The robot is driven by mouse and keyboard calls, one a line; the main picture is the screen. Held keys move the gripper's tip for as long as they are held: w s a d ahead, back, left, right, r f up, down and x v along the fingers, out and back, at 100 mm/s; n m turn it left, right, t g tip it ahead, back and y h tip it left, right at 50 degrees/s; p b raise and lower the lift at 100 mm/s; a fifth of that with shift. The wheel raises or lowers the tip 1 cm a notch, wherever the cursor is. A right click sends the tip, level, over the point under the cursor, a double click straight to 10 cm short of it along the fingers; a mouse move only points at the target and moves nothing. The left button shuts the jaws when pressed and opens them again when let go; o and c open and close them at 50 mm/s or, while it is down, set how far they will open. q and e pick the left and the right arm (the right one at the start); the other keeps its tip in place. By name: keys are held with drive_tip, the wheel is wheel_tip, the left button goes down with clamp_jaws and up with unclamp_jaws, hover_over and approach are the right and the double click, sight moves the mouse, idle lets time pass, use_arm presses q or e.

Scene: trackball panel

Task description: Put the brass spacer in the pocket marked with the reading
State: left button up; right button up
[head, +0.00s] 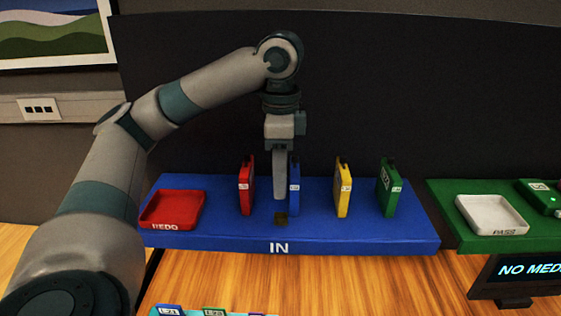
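My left gripper (280,190) points straight down over the blue board (380,238) marked IN. It is directly in front of a blue upright block (294,190), partly covering it. Its fingers show edge-on, so I cannot tell whether they are open or shut, or touching the block. A small dark brownish patch (281,218) shows just below the fingertips; it is too small to identify as the brass spacer. No pocket marked with a reading can be made out. My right gripper is not in view.
Red (246,188), yellow (343,190) and green (388,190) blocks stand upright on the board. A red REDO tray (172,226) is at left, a white PASS tray (500,229) at right. A screen (525,268) reads "NO MED", cut off. Labelled pieces show at the bottom edge.

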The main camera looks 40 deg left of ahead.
use_arm(q)
drive_tip(key=shift+r, duration=1.85)
